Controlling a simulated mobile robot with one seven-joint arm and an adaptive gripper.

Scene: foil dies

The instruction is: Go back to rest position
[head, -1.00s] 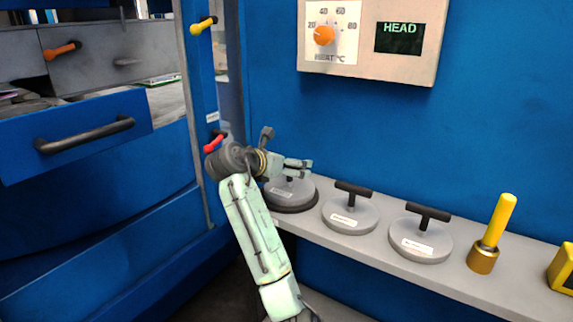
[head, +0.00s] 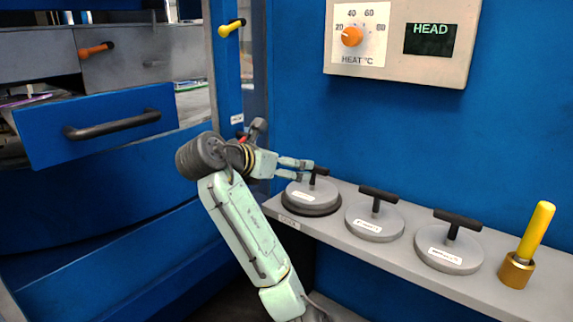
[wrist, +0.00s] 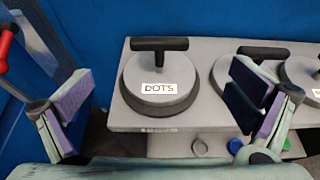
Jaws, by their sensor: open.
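My gripper (head: 302,170) is open and empty. In the head view its fingers are just left of the handle of the nearest die (head: 312,196), a grey disc with a black T-handle on a darker round base. In the wrist view this die (wrist: 160,88) is labelled DOTS and shows between my spread fingers (wrist: 160,108), with no finger seen around its handle. My forearm (head: 240,225) reaches up from the lower middle of the head view.
Two more grey dies (head: 375,220) (head: 448,248) and a yellow-handled brass tool (head: 526,246) stand on the grey shelf (head: 390,270). A heat dial panel (head: 400,75) reads HEAD.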

